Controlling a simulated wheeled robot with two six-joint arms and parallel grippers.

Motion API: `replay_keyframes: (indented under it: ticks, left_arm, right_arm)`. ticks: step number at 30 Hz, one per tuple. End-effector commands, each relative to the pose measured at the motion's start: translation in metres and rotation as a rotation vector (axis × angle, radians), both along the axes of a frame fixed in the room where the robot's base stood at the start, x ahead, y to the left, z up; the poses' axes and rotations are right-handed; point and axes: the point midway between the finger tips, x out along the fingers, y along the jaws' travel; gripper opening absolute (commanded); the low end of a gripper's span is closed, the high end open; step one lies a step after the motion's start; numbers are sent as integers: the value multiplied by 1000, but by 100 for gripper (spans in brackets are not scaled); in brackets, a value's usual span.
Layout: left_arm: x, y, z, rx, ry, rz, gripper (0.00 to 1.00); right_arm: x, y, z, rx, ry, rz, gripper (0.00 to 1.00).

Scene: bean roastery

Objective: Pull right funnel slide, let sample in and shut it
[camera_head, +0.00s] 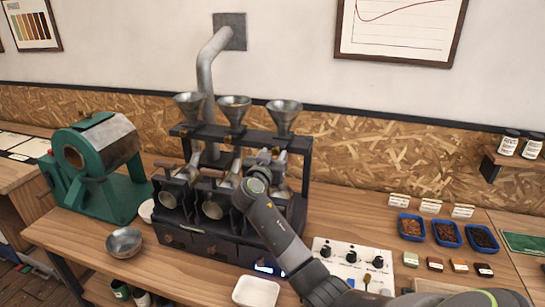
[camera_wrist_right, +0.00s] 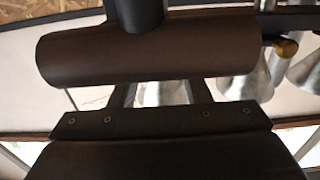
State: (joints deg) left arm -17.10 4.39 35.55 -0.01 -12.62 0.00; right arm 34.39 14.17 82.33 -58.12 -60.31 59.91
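The sample roaster (camera_head: 225,246) stands on the wooden bench with three metal funnels along its top rack. The right funnel (camera_head: 284,112) is upright and its cone looks empty from here. My right arm reaches in from the lower right, and my right gripper (camera_head: 266,158) is in front of the machine below that funnel. My own wrist hides most of the gripper and the right slide. In the right wrist view a dark brown cylindrical handle (camera_wrist_right: 150,48) on a dark stem lies crosswise close ahead. I cannot tell whether the fingers grip it. My left gripper is out of view.
A green drum machine (camera_head: 125,192) and a metal bowl (camera_head: 124,242) are at the left. A white dish (camera_head: 256,291) and a knob panel (camera_head: 352,261) are at the front. Blue trays of beans (camera_head: 446,234) are at the right. A bent pipe (camera_head: 206,85) rises behind the funnels.

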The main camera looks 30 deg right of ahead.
Motion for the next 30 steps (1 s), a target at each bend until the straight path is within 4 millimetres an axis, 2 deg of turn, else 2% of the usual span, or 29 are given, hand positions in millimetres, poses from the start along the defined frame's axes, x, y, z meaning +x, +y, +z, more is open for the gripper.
replay_keyframes:
  ticks: [8, 14, 30]
  left_arm:
    - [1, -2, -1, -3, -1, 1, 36]
    - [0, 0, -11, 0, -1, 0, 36]
    - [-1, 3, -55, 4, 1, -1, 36]
  right_arm:
    - [-1, 2, -1, 0, 0, 1, 44]
    - [-13, 17, -3, 1, -2, 2, 44]
    - [-83, 100, -4, 5, -3, 4, 44]
